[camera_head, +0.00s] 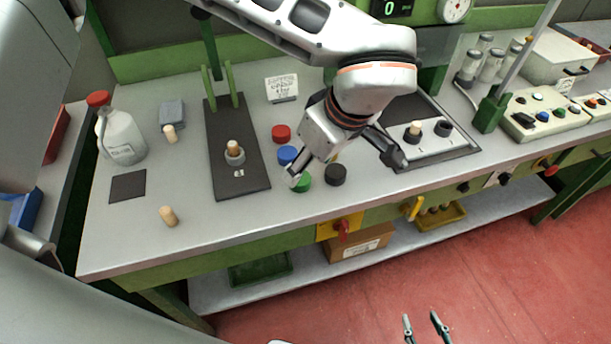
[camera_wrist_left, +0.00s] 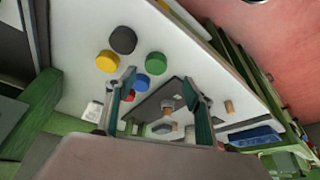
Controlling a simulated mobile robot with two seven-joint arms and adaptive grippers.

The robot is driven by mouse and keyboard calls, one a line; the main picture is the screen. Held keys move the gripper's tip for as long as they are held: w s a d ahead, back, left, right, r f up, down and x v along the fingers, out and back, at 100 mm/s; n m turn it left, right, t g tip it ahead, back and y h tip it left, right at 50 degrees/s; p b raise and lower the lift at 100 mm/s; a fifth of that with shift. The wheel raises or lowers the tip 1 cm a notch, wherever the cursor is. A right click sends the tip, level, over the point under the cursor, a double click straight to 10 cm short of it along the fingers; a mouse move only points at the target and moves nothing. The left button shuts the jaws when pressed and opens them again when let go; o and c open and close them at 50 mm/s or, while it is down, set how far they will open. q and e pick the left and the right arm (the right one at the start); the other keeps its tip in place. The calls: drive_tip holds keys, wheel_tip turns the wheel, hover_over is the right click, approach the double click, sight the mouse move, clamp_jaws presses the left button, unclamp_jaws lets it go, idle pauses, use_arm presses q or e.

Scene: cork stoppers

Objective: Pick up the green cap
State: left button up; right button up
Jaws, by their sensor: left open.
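The green cap (camera_head: 302,186) lies on the grey bench top near its front edge. In the head view a finger of my left gripper (camera_head: 344,169) partly covers it. My left gripper is open and empty, with its fingers spread wide above the caps. The left wrist view shows the green cap (camera_wrist_left: 155,63) whole, beyond the fingertips of the left gripper (camera_wrist_left: 160,82) and between their lines. I cannot tell the exact height of the fingers over it. My right gripper (camera_head: 425,328) is open and empty, low over the red floor in front of the bench.
A dark stand with a cork (camera_head: 233,147) is left; a panel (camera_head: 440,155) is right. The front left bench is fairly clear.

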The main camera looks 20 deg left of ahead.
sight(303, 180)
use_arm(q)
drive_tip(key=shift+x, duration=1.25)
drive_tip(key=shift+w+x, duration=0.25)
drive_tip(key=shift+x, duration=1.1)
drive_tip(key=shift+w+x, duration=0.2)
drive_tip(key=shift+x, duration=1.1)
drive_tip(key=shift+r, duration=0.1)
drive_tip(key=c, duration=0.8)
